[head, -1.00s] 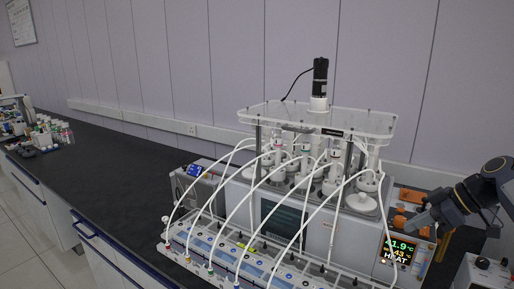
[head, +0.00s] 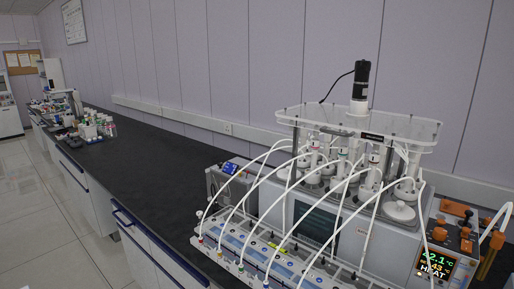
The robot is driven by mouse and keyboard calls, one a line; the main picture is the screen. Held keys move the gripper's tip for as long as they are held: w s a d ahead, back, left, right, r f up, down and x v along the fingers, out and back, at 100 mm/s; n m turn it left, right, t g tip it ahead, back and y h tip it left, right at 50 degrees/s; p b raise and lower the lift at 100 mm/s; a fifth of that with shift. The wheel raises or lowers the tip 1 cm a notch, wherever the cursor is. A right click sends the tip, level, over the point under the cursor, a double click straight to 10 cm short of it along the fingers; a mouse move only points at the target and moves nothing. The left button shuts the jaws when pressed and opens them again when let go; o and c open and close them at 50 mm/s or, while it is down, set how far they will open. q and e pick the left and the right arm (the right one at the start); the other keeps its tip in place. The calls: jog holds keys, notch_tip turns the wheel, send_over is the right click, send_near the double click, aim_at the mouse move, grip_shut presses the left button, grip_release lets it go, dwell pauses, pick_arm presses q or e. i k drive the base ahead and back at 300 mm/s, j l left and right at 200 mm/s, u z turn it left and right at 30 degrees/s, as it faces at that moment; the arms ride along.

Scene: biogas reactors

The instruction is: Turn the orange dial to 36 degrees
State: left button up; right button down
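Several orange parts sit on top of the heater unit at the right edge. A small round orange part (head: 466,232) among them may be the orange dial, but its angle is too small to read. The heater display (head: 435,264) below shows about 42.1 °C in green, 43 in orange, and the word HEAT. Neither of my grippers is in the head view.
The reactor rack (head: 365,126) with a clear top plate and black motor (head: 361,80) stands left of the heater. White tubes arch from it to the front valve strip (head: 262,262).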

aim_at(439, 233)
jog(key=k+l+z, duration=0.1)
jog(key=z, duration=1.25)
jog(key=i+u, duration=0.2)
jog(key=k+l, duration=0.05)
jog(key=k, duration=0.05)
